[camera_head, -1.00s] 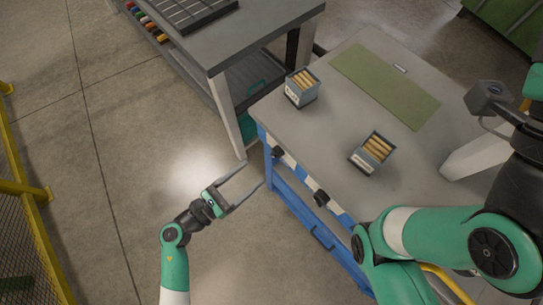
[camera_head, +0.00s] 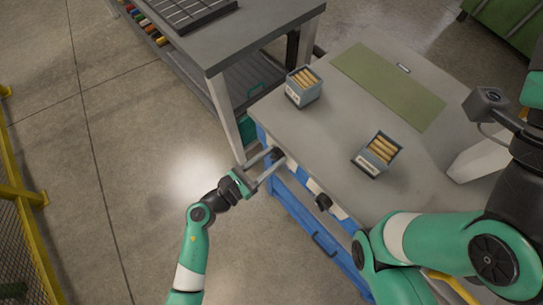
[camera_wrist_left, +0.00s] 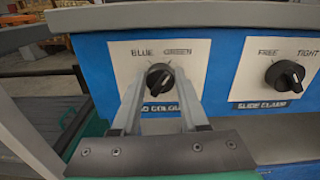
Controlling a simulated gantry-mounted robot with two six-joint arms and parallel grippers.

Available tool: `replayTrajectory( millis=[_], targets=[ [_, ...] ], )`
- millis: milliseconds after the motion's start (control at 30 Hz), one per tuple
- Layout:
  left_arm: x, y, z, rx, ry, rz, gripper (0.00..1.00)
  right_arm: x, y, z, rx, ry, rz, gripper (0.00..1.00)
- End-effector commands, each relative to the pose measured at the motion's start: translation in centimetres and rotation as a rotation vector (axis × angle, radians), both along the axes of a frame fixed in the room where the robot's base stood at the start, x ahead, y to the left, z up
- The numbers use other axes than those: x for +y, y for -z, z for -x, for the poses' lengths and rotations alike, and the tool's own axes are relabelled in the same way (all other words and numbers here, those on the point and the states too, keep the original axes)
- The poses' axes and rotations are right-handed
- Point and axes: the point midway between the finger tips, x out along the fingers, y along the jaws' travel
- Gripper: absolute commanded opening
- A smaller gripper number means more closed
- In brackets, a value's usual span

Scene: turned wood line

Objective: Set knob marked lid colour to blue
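The lid colour knob (camera_wrist_left: 159,77) is a black dial on a white plate on the blue front of the workbench. BLUE is printed at its upper left and GREEN at its upper right; its pale mark seems to lean up and right, toward GREEN. My left gripper (camera_wrist_left: 159,74) is open, with one finger on each side of the knob; I cannot tell whether they touch it. In the head view, my left gripper (camera_head: 276,157) reaches the bench front from the left, at that knob. My right gripper is not in view.
A slide clamp knob (camera_wrist_left: 284,75), marked FREE and TIGHT, sits to the right. The bench top (camera_head: 325,140) carries two boxes of wooden pieces (camera_head: 303,88) (camera_head: 377,154) and a green mat (camera_head: 388,85). A grey table (camera_head: 265,25) stands to the left.

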Motion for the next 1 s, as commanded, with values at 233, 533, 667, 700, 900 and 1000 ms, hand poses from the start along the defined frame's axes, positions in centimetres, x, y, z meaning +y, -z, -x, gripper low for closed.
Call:
replayTrajectory(
  millis=[233,533,667,700,900,1000],
  targets=[
    [0.0,0.0,0.0,0.000,0.000,0.000,0.00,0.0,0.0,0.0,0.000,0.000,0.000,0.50],
    [0.0,-0.1,0.0,0.026,0.000,0.025,0.00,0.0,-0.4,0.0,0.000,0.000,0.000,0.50],
    [0.0,-0.2,0.0,0.068,0.000,0.059,0.00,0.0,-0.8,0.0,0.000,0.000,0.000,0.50],
    [0.1,-0.2,0.0,0.085,0.000,0.075,0.00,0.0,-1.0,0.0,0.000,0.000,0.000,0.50],
    [0.1,-0.3,-0.1,0.199,0.000,0.174,0.00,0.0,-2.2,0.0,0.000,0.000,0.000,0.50],
    [0.1,-0.3,-0.1,0.268,0.000,0.234,0.00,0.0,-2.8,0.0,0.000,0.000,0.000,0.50]
  ],
)
